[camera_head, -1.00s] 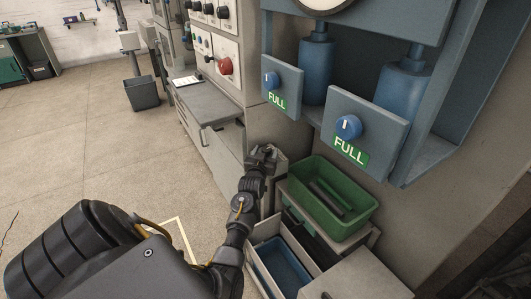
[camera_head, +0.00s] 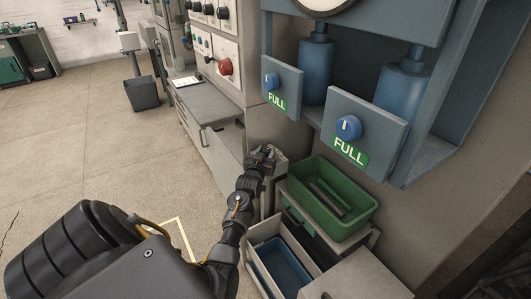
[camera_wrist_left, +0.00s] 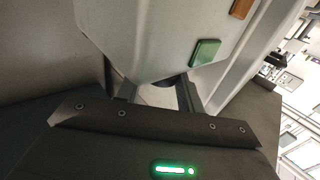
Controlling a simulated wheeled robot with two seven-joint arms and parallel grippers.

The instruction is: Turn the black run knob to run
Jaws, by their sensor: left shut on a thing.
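My left gripper (camera_head: 264,154) reaches to a pale box beside the machine cabinet, left of the green bin. In the left wrist view its two dark fingers (camera_wrist_left: 157,93) stand at the lower edge of a pale panel (camera_wrist_left: 150,40). A dark rounded piece, which looks like the black run knob (camera_wrist_left: 172,81), shows between them, mostly hidden. The gripper is shut on it. The panel carries a green button (camera_wrist_left: 204,53) and an orange-brown one (camera_wrist_left: 241,8). The knob's pointer and marks cannot be seen. My right gripper is out of view.
A blue-grey frame with two blue knobs (camera_head: 348,128) and FULL labels hangs at the upper right. A green bin (camera_head: 350,232) and an open drawer with a blue tray (camera_head: 280,262) lie right of my arm.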

